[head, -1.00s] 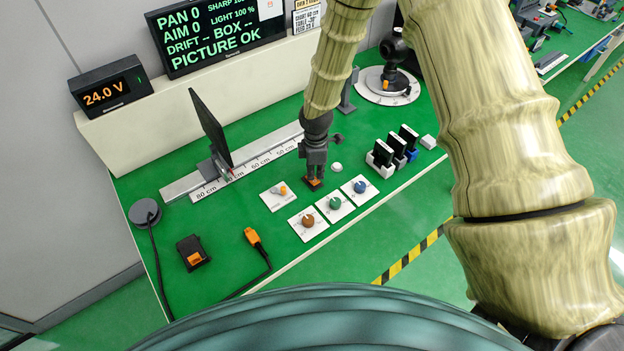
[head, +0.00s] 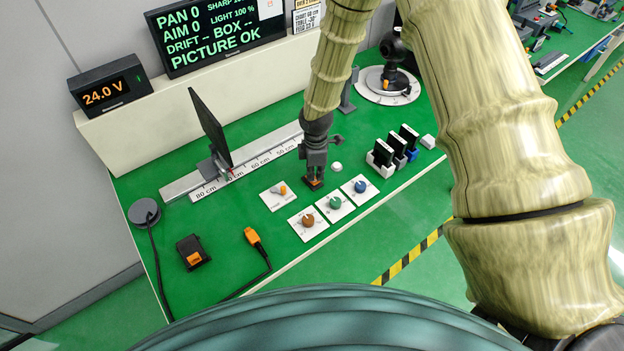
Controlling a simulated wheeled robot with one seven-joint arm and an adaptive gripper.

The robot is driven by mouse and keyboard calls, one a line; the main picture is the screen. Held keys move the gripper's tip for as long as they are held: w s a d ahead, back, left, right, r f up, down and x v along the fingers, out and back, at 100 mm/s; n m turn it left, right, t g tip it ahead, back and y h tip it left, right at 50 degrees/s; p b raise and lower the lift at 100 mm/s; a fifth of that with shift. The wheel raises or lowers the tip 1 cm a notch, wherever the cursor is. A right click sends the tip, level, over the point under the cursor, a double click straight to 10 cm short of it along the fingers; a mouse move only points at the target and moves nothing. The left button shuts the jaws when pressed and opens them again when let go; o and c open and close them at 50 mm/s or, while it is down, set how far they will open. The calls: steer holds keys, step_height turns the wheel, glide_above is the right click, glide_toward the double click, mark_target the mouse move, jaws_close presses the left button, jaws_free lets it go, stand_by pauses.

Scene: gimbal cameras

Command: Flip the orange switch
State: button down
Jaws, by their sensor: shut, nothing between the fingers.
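A small toggle with an orange tip (head: 283,188) stands on a white plate (head: 275,203) left of my gripper. My gripper (head: 315,174) points down at the bench, its fingers shut and empty. A small orange and dark piece (head: 315,184) shows right under the fingertips and is partly hidden by them. I cannot tell whether the fingers touch it. The gripper is a little to the right of the toggle plate and apart from it.
White plates with brown (head: 307,220), green (head: 335,202) and blue (head: 360,186) knobs lie in front. A ruler rail (head: 210,188) with a dark upright panel (head: 210,127) is behind. A black box (head: 192,252) and an orange-ended cable (head: 252,236) lie front left.

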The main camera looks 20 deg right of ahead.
mark_target(315, 181)
steer(key=shift+f+b, duration=0.4)
steer(key=shift+f, duration=0.5)
stand_by(0.6)
steer(key=shift+s+r, duration=0.1)
steer(key=shift+r+p, duration=2.4)
steer(key=shift+r, duration=1.05)
